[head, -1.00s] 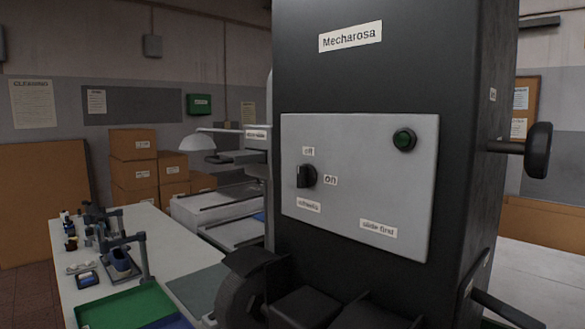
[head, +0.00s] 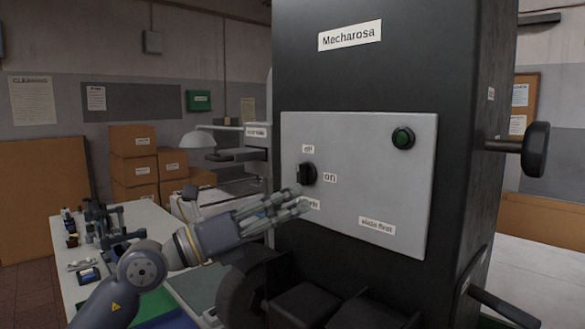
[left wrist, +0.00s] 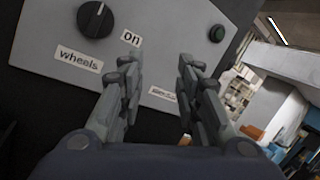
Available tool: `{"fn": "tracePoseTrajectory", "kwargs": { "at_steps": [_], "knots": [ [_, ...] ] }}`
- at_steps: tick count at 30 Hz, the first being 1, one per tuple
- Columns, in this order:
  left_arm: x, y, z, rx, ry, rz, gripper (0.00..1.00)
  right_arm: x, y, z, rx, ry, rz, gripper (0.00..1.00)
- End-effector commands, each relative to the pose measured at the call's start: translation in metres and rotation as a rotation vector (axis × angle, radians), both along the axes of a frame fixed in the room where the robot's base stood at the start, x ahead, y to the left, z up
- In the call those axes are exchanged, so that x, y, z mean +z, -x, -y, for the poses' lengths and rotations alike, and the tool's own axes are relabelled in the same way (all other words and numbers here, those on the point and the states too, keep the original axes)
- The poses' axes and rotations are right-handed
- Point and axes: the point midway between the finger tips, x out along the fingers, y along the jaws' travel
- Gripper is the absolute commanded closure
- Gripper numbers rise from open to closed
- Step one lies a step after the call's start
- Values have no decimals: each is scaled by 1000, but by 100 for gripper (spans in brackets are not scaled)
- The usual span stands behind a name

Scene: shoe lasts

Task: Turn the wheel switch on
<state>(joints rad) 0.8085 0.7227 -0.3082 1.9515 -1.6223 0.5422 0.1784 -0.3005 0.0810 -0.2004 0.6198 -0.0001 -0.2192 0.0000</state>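The wheel switch (head: 306,174) is a black rotary knob on the light grey panel (head: 390,190) of the black Mecharosa machine. An "off" label sits above it and an "on" label to its right. In the left wrist view the knob (left wrist: 95,19) is at the upper left, with its pointer mark turned upward, above the "wheels" label (left wrist: 79,58). My left gripper (head: 302,199) is in front of the panel, just below the knob and apart from it. In the left wrist view its fingers (left wrist: 158,72) are spread with nothing between them. My right gripper is not in view.
A green button (head: 403,139) is at the panel's upper right. A black hand knob (head: 535,150) sticks out on the machine's right side. Black machine parts (head: 300,310) jut out below the panel. A white table (head: 70,235) with small items stands at the left.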

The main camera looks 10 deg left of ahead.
Motion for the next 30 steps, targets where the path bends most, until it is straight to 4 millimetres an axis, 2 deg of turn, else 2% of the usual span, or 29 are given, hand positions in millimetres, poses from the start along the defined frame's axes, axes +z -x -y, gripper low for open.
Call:
{"fn": "tracePoseTrajectory", "kwargs": {
  "at_steps": [1,6,9,13,19,30],
  "knots": [
    [11,-2,-8,50,-103,37,68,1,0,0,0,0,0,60],
    [29,-13,-40,219,-361,88,68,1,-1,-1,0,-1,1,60],
    [37,-17,-58,296,-445,97,68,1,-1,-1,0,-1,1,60],
    [43,-20,-70,343,-491,98,68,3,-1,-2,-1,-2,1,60],
    [46,-38,-59,346,-495,94,68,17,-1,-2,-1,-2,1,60],
    [46,-94,-22,344,-493,95,68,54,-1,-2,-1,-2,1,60]
  ]
}}
